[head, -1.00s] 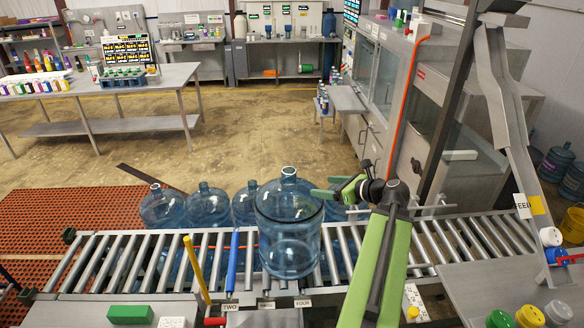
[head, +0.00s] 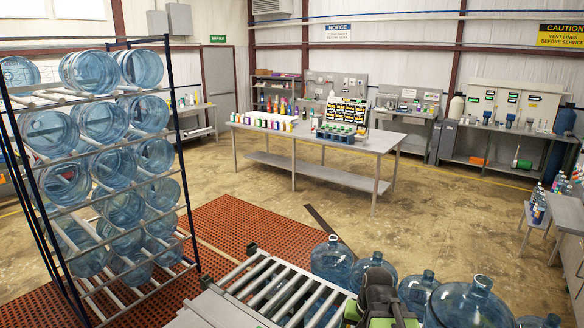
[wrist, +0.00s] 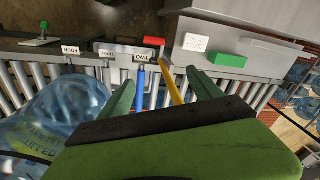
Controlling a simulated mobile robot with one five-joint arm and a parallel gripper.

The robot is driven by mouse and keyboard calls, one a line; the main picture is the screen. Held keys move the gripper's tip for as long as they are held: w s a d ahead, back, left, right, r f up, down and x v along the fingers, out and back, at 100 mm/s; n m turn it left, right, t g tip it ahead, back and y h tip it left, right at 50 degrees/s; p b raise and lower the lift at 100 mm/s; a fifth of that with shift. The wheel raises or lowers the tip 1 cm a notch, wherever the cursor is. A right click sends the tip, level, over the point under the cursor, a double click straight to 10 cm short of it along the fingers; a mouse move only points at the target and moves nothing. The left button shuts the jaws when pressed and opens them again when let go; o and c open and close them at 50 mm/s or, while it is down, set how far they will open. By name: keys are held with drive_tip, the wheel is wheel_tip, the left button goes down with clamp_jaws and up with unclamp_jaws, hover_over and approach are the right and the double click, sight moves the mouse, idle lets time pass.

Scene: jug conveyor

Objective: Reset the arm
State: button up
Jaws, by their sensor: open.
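My gripper (wrist: 163,92) shows in the wrist view with its two green fingers spread apart and nothing between them. A large clear blue jug (wrist: 62,112) stands at the left of the wrist view, beside the left finger. In the head view, my folded arm (head: 378,293) is at the bottom edge, and I cannot make out the finger tips. A large jug (head: 468,306) is just right of the arm, partly cut off.
A tall rack (head: 190,225) of jugs stands at left on orange floor mats (head: 240,222). A steel table (head: 378,142) stands farther back, with open floor around it.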

drive_tip(key=s+a+f+n+b, duration=0.1)
drive_tip(key=f+b, duration=0.8)
drive_tip(key=s+a+f+n+g+h+b, duration=0.1)
drive_tip(key=s+f+b, duration=0.1)
drive_tip(key=f+b, duration=0.7)
drive_tip(key=shift+a+f+n, duration=0.3)
drive_tip(key=shift+f+n, duration=0.1)
drive_tip(key=shift+r, duration=0.2)
drive_tip(key=shift+c, duration=0.4)
